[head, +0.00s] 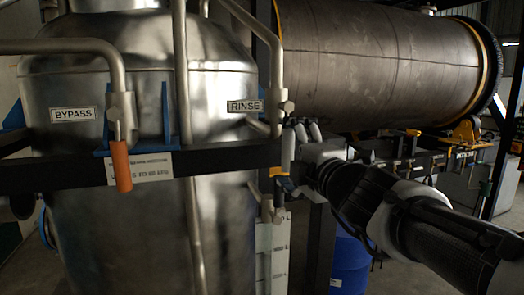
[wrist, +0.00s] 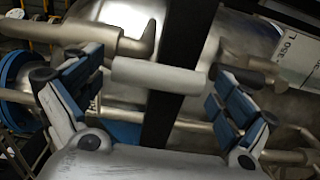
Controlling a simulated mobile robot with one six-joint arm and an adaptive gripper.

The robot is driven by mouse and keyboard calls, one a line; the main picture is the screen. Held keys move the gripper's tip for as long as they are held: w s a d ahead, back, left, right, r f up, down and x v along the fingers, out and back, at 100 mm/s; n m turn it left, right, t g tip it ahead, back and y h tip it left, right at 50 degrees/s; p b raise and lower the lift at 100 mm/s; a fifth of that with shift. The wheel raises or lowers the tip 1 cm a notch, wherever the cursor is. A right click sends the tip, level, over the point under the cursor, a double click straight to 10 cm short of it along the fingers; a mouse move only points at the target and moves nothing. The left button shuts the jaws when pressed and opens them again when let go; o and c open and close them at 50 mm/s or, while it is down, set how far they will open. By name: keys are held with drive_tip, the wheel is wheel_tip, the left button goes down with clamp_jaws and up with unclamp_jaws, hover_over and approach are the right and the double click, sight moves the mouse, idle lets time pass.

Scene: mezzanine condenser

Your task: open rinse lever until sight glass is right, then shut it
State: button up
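The rinse lever's pale grip (head: 288,150) hangs down below the rinse valve (head: 277,104), right of the RINSE label (head: 245,106). In the wrist view the pale cylindrical grip (wrist: 158,75) lies across the space between my fingers. My gripper (wrist: 150,72) is open, one blue-padded finger near each end of the grip; I cannot tell whether either touches it. In the head view my gripper (head: 296,160) is at the lever's right side, partly hidden. A white scale with litre marks (head: 281,255), likely at the sight glass, stands below; its liquid level is not readable.
The bypass lever (head: 121,165) with an orange grip hangs at left by the BYPASS label (head: 73,114). A dark rail (head: 220,158) crosses the steel tank (head: 120,235). A large cylinder (head: 385,65) is above my arm, and a blue drum (head: 349,262) is below.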

drive_tip(key=shift+f, duration=0.25)
drive_tip(key=shift+s+d, duration=0.15)
drive_tip(key=shift+s, duration=0.05)
drive_tip(key=shift+s+d+f, duration=0.2)
drive_tip(key=shift+s+f, duration=0.05)
drive_tip(key=shift+s, duration=0.2)
drive_tip(key=r+v, duration=0.1)
drive_tip(key=v, duration=0.9)
drive_tip(key=shift+s, duration=0.4)
drive_tip(key=shift+r, duration=0.1)
idle(4.6)
